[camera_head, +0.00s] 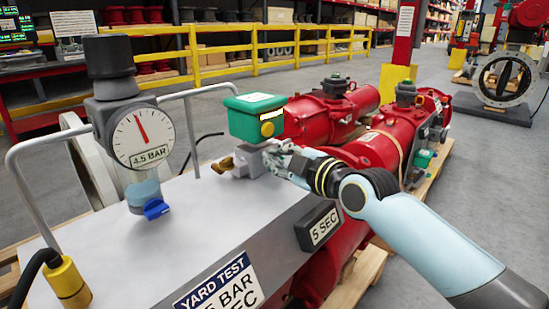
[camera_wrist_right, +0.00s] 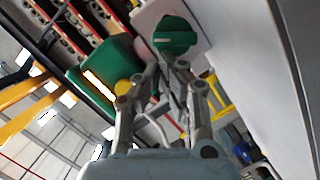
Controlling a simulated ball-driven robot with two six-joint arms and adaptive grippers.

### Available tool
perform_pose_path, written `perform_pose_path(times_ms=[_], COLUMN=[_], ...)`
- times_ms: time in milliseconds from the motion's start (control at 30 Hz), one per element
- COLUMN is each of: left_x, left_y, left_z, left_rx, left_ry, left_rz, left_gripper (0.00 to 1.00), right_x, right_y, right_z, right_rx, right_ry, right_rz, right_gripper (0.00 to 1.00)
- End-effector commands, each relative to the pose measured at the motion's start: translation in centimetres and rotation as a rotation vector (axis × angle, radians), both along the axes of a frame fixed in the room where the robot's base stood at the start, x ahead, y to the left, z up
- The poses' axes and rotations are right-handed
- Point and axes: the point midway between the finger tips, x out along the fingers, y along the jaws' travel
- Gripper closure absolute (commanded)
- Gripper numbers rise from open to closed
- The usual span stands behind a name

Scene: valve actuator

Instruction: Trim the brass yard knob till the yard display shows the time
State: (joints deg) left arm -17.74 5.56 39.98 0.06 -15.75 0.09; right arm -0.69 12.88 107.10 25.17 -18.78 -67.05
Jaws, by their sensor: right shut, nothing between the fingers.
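A brass-coloured piece (camera_head: 223,165) sits low at the left of a grey valve block (camera_head: 250,163) on the metal bench. A green box with a yellow round knob (camera_head: 267,129) stands on that block. A black-framed display (camera_head: 318,226) on the bench front reads "5 SEC". My right gripper (camera_head: 274,158) is shut and empty beside the grey block, below the green box. In the right wrist view the closed fingertips (camera_wrist_right: 168,72) are just below a round green knob (camera_wrist_right: 175,36); contact is unclear. The green box (camera_wrist_right: 103,76) is left of them. My left gripper is out of view.
A gauge (camera_head: 143,137) labelled "4.5 BAR" with a blue tap (camera_head: 156,208) stands at the left. Metal rails (camera_head: 20,185) rise from the bench. Red actuators (camera_head: 375,145) lie behind my right arm. A "YARD TEST" sign (camera_head: 220,287) is cut off below.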

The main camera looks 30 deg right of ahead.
Motion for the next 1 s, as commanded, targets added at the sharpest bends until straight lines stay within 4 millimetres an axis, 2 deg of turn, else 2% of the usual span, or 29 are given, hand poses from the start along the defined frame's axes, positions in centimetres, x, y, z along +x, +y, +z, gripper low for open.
perform_pose_path(times_ms=[267, 567, 1000], left_x=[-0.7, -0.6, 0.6], left_y=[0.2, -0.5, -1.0], left_z=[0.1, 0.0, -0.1], left_rx=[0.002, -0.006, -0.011], left_ry=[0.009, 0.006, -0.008], left_rz=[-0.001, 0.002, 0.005], left_gripper=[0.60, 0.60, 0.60], right_x=[0.0, 0.1, 0.3], right_y=[0.0, -0.4, -0.9], right_z=[0.0, 0.0, -0.2], right_rx=[0.001, 0.046, 0.114], right_ry=[0.000, 0.015, 0.041], right_rz=[0.000, 0.000, -0.001], right_gripper=[1.00, 1.00, 1.00])
